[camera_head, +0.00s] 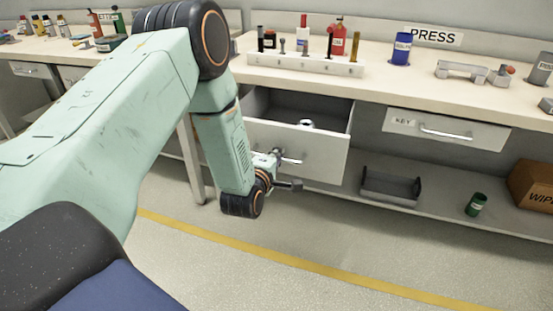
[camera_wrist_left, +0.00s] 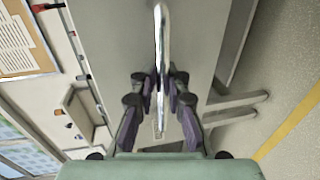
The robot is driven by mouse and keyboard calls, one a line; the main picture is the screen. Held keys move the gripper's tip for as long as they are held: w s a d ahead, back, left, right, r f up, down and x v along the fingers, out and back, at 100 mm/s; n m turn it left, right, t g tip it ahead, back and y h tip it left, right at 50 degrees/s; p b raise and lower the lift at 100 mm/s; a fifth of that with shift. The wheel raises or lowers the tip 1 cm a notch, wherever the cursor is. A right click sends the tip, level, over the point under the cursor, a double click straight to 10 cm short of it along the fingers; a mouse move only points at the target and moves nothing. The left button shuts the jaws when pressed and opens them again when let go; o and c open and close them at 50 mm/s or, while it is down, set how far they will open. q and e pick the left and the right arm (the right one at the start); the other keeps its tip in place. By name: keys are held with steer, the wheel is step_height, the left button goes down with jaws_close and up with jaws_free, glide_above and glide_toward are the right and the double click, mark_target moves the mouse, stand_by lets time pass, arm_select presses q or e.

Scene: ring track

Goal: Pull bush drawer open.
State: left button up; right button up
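The drawer (camera_head: 310,150) left of the one marked KEY stands pulled out, its grey inside showing. Its label is hidden or unreadable, so I cannot confirm that it says bush. A small silver ring-like part (camera_head: 306,124) lies inside it. My left gripper (camera_head: 279,168) is at the drawer's front, at its chrome handle (camera_head: 291,160). In the left wrist view, the handle (camera_wrist_left: 161,40) runs between the fingers, which are closed in on both sides of it (camera_wrist_left: 160,85). My right gripper is in neither view.
A white rack (camera_head: 300,63) with bottles and tools stands on the bench above. The KEY drawer (camera_head: 440,130) is shut. On the lower shelf are a dark tray (camera_head: 390,198), a green can (camera_head: 475,205) and a brown box (camera_head: 533,187). The floor in front is clear, with a yellow line.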

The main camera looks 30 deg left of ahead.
arm_select(q)
steer(key=o, duration=0.4)
steer(key=shift+f, duration=0.1)
steer(key=shift+c, duration=0.2)
steer(key=shift+s, duration=0.1)
steer(key=v, duration=1.2)
